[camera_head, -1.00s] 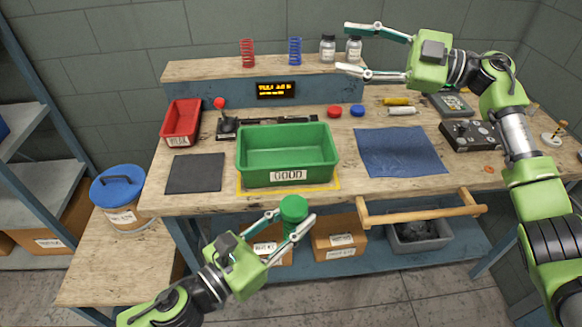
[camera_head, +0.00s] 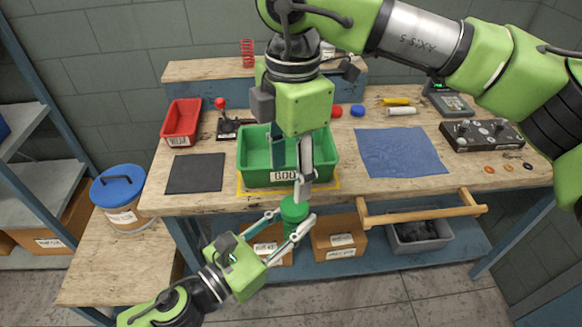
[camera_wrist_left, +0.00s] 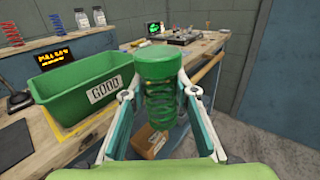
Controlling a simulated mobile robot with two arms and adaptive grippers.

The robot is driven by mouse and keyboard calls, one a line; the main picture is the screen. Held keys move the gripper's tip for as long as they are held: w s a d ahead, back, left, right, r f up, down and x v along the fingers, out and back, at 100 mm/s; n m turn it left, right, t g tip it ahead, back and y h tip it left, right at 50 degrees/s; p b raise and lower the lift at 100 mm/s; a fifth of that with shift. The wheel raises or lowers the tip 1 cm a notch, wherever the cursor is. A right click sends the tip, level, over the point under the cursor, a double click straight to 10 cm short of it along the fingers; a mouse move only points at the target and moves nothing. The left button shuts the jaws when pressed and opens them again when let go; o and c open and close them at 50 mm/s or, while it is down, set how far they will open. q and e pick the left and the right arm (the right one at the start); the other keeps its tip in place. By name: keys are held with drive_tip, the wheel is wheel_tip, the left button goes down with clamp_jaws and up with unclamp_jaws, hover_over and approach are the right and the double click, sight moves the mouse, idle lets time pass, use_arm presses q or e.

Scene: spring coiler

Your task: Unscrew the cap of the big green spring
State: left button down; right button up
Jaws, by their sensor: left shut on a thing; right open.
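The big green spring (camera_wrist_left: 161,103) stands upright between the fingers of my left gripper (camera_head: 293,222), which is shut on it in front of the bench. Its green cap (camera_wrist_left: 157,62) sits on top of the coils; it also shows in the head view as a green cap (camera_head: 293,209). My right gripper (camera_head: 301,180) is open and points down in the head view, its fingers just above the cap in the picture. I cannot tell whether they touch it. No right finger shows in the left wrist view.
A green bin (camera_head: 250,165) stands on the bench behind the spring. A wooden rail (camera_head: 425,214) juts from the bench front to the right. A blue mat (camera_head: 400,152), a dark mat (camera_head: 195,173) and a red tray (camera_head: 181,120) lie on the bench. My right arm covers the upper right.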

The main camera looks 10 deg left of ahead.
sight(294, 204)
drive_tip(key=shift+d+f, duration=0.15)
drive_tip(key=shift+f, duration=0.15)
wheel_tip(294, 204, down, 8)
drive_tip(key=shift+r, duration=0.25)
drive_tip(key=c, duration=1.2)
drive_tip(key=shift+o, duration=0.2)
drive_tip(key=n, duration=0.6)
drive_tip(key=shift+r+n, duration=0.1)
drive_tip(key=shift+n, duration=0.2)
drive_tip(key=n, duration=1.5)
drive_tip(key=shift+d+r, duration=0.1)
drive_tip(key=shift+d, duration=0.05)
drive_tip(key=n, duration=0.6)
drive_tip(key=shift+n, duration=0.3)
drive_tip(key=n, duration=0.6)
drive_tip(key=shift+w+n, duration=0.15)
drive_tip(key=shift+n, duration=0.15)
drive_tip(key=n, duration=0.4)
drive_tip(key=shift+w+n, duration=0.1)
drive_tip(key=shift+n, duration=0.3)
drive_tip(key=n, duration=0.8)
drive_tip(key=shift+w, duration=0.1)
drive_tip(key=n, duration=0.3)
drive_tip(key=shift+n, duration=0.4)
drive_tip(key=n, duration=0.3)
drive_tip(key=shift+r, duration=0.1)
drive_tip(key=n, duration=0.4)
drive_tip(key=shift+n, duration=0.4)
